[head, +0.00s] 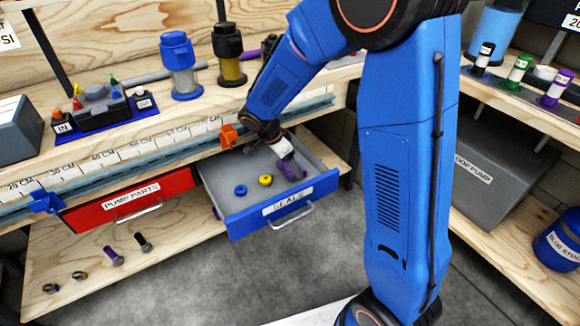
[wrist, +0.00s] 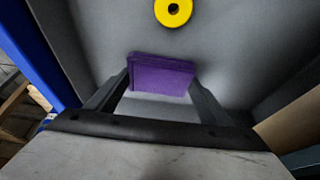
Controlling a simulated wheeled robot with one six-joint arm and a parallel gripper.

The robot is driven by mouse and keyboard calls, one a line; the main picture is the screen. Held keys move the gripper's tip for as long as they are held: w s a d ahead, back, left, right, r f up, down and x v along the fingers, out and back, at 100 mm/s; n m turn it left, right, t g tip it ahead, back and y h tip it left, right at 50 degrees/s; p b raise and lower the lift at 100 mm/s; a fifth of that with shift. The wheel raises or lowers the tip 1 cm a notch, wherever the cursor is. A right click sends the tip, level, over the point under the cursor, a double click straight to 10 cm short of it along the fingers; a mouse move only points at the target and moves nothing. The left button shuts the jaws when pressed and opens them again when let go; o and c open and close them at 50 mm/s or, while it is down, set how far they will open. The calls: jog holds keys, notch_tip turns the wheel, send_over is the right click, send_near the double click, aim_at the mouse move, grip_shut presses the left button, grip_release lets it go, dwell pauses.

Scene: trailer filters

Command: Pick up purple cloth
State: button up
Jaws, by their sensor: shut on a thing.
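The purple cloth (head: 292,172) is in the open blue drawer (head: 240,224), toward its right side. My gripper (head: 286,158) reaches down into the drawer and is shut on the cloth. In the wrist view the purple cloth (wrist: 160,76) appears as a folded block between the two dark fingers of my gripper (wrist: 162,84). The fingers meet its left and right ends. I cannot tell whether the cloth still touches the drawer floor.
A blue ring (head: 240,190) and a yellow ring (head: 265,180) lie in the same drawer. The red drawer (head: 130,196) beside it is shut. The workbench edge with its ruler (head: 110,154) overhangs behind. Several bolts and nuts lie on the lower shelf (head: 180,240).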

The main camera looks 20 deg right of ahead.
notch_tip(320, 180, up, 10)
dwell(0.5)
jog(key=shift+a, duration=0.1)
